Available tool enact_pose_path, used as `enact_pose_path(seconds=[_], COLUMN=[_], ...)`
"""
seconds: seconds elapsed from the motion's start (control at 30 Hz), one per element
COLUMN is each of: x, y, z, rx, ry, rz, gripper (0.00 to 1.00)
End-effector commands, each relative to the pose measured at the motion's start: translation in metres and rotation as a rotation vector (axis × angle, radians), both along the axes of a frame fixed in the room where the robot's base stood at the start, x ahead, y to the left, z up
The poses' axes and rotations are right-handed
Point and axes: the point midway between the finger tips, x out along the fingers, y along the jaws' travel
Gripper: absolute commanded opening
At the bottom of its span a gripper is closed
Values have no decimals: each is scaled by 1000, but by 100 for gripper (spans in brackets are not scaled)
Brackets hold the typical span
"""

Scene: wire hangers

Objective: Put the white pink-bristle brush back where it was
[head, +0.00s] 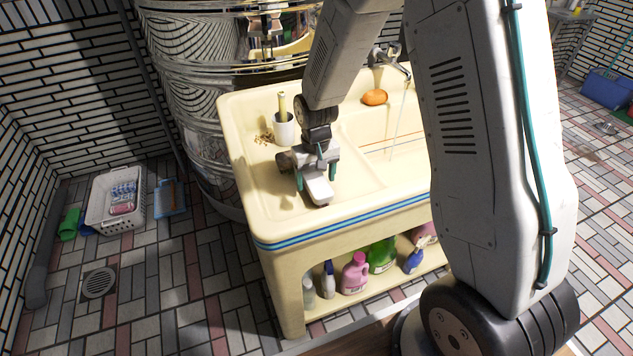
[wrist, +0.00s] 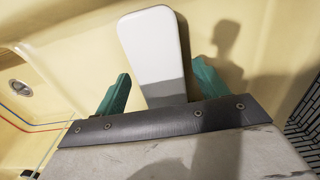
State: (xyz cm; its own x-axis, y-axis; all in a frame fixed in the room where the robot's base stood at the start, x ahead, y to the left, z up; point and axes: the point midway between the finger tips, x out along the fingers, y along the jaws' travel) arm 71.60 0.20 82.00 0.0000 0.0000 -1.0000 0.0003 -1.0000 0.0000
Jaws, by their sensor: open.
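The white brush (head: 319,190) is at the front left of the cream sink unit's top (head: 258,200), just below my gripper. In the wrist view its smooth white back (wrist: 155,48) lies between the two green fingers; its pink bristles are hidden. My gripper (head: 316,178) is open, pointing down, with one finger on each side of the brush. In the wrist view the fingers (wrist: 160,88) show gaps to the brush on both sides. I cannot tell whether the brush touches the counter.
A white cup (head: 284,130) with a yellowish stick-like thing stands behind my gripper, beside small brown bits (head: 264,138). An orange soap (head: 374,97) lies near the tap. Bottles (head: 355,272) stand on the shelf below. A white basket (head: 116,198) is on the floor at left.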

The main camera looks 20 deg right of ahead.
Motion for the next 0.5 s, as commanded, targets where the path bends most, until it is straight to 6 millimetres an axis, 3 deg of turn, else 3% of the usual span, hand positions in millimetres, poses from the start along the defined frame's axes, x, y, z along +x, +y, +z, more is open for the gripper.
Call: enact_pose_path(seconds=[0.3, 0.5], x=[1, 0], y=[0, 0], z=[70, 95], rx=[0, 0], ry=[-5, -1], rz=[0, 0], gripper=[72, 72])
